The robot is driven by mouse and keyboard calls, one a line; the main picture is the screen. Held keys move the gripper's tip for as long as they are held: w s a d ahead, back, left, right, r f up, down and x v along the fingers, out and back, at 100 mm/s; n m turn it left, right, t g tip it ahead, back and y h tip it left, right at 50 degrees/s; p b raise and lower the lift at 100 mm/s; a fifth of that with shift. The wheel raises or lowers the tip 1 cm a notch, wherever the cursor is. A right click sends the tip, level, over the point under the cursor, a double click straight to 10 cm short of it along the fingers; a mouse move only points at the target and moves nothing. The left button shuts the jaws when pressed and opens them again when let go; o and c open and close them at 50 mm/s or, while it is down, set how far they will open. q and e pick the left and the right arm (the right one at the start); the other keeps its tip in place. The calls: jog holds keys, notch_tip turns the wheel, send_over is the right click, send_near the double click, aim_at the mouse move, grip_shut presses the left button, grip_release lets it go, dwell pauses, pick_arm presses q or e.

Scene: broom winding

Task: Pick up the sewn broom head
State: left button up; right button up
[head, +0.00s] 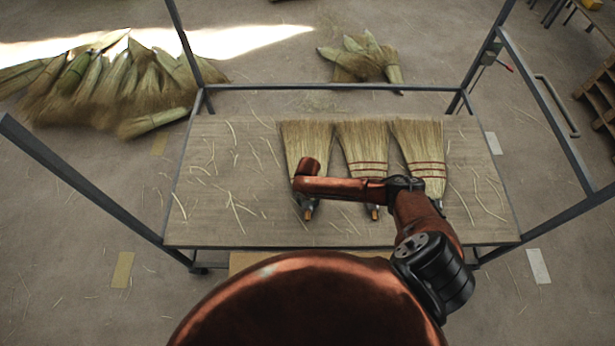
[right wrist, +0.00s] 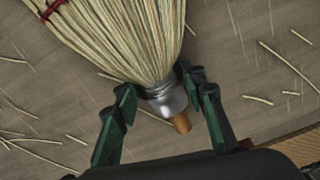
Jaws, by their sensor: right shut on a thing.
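Three straw broom heads lie side by side on the table, bristles pointing to the far edge. My right gripper (head: 306,200) is at the neck of the left broom head (head: 306,140). In the right wrist view, the right gripper (right wrist: 160,82) has its dark green fingers on either side of this broom head (right wrist: 120,40), shut on its neck. A metal collar and a short brown wooden stub show below, and a red stitch band at the upper left. The middle broom head (head: 363,142) and right broom head (head: 418,142) show red stitch bands. My left gripper is out of view.
The table (head: 215,215) has loose straws scattered on it, and its left side is otherwise free. Grey frame posts (head: 95,190) rise around it. Straw bundles lie on the floor in a large pile (head: 110,85) and a small pile (head: 365,62).

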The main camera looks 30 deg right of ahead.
jog(key=c, duration=0.8)
